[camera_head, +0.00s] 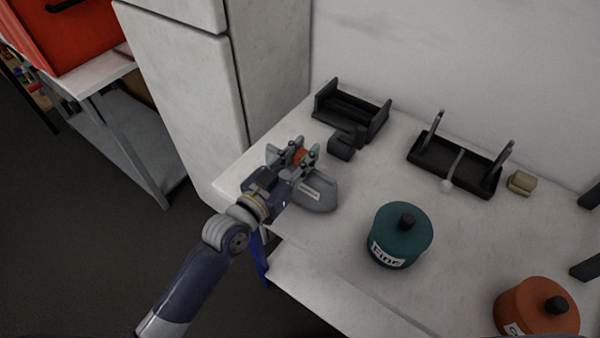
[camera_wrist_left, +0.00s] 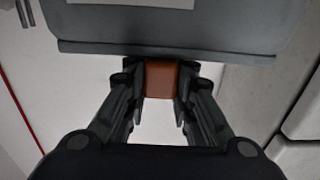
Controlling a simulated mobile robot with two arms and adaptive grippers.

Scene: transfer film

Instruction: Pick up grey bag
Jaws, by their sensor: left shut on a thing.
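The grey bag (camera_head: 317,194) is at the left end of the white counter, partly hidden behind my left gripper (camera_head: 299,158). In the left wrist view the grey bag (camera_wrist_left: 170,30) fills the top, with a white label on it. An orange-brown piece (camera_wrist_left: 160,78) at the bag's edge sits between the fingers of my left gripper (camera_wrist_left: 160,100). The fingers are shut on this piece. I cannot tell whether the bag touches the counter. My right gripper is not in view.
On the white counter (camera_head: 345,245) stand a teal lidded pot (camera_head: 402,240) and an orange lidded pot (camera_head: 535,308). Black holders (camera_head: 352,108) and (camera_head: 455,165) stand along the wall, with a small black block (camera_head: 341,147) and a tan block (camera_head: 521,183). A tall white cabinet (camera_head: 190,90) borders the counter's left end.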

